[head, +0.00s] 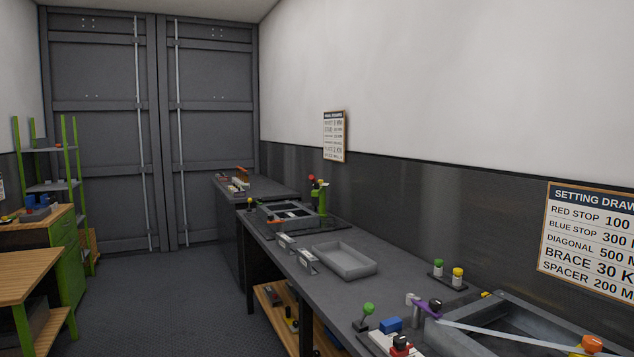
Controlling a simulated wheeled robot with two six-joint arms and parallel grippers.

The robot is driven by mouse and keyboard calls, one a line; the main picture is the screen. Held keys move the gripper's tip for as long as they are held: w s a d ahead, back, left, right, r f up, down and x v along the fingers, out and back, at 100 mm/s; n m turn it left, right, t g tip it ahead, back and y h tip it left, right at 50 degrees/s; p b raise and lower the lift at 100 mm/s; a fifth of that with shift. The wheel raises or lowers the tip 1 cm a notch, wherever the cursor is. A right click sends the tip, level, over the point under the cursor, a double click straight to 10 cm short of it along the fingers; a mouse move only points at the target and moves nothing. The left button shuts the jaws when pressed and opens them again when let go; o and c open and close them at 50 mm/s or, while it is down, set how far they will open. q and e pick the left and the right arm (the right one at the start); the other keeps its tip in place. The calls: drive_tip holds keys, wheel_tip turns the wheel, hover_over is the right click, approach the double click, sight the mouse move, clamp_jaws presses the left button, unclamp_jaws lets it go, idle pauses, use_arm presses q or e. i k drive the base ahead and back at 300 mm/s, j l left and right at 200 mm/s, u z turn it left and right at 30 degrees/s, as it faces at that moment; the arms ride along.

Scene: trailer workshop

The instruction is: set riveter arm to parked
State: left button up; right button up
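A small green upright device (323,198) with red and dark parts at its top stands on the long dark bench, beside a dark frame fixture (287,216). It may be the riveter, but it is too small to tell, and so is the setting of any arm on it. No label for the riveter or a parked position can be read. A pale bar (520,338) with a purple handle (428,306) at its left end lies across a grey frame (545,318) at the near right. Neither of my grippers is in view.
An empty grey tray (344,261) sits mid-bench. Green-knobbed (438,266) and yellow-knobbed (458,274) pieces stand near the wall. A blue block (391,324) lies at the near edge. A wooden table (25,275) and green shelf rack (75,185) stand left. The floor (175,305) between is clear.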

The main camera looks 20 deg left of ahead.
sight(318, 188)
drive_tip(key=i+j+u, duration=0.85)
drive_tip(key=i+u, duration=0.45)
drive_tip(key=i+j, duration=0.1)
drive_tip(key=i, duration=0.8)
drive_tip(key=i+j+u, duration=0.1)
drive_tip(key=i, duration=0.75)
